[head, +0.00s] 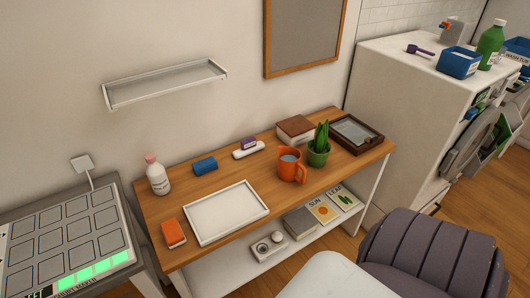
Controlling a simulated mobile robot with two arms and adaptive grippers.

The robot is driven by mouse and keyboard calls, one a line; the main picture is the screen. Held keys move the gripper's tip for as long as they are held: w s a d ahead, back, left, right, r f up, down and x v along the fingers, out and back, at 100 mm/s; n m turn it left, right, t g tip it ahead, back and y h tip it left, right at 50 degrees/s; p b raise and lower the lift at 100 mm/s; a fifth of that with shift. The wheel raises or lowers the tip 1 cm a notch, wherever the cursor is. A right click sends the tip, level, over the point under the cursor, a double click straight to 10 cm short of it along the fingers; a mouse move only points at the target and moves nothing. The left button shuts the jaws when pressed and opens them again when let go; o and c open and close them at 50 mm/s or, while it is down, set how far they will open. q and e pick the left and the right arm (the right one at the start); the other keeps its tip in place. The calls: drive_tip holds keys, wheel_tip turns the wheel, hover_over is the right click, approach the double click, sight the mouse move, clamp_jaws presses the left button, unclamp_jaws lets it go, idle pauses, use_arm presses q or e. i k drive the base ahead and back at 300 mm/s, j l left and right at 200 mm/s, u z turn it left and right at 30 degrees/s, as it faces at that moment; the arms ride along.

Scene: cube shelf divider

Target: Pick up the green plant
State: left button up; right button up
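The green plant (321,136) has several upright pointed leaves and stands in a green pot (318,154) on the wooden table, right of its middle. An orange mug (291,166) stands just left of the pot, very near it or touching; I cannot tell which. The plant and pot stand upright. Neither of my grippers is in view, and nothing is holding the plant.
The wooden table (240,158) also holds a white tray (226,212), a white bottle (157,176), a brown box (296,130) behind the plant and a dark frame (355,134) to its right. A padded chair (425,252) stands in front at the right.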

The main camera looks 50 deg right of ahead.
sight(319, 149)
drive_tip(key=z, duration=1.9)
drive_tip(key=i+l+u, duration=0.1)
drive_tip(key=l, duration=0.15)
drive_tip(key=l+u, duration=0.1)
drive_tip(key=l, duration=0.15)
drive_tip(key=i, duration=0.05)
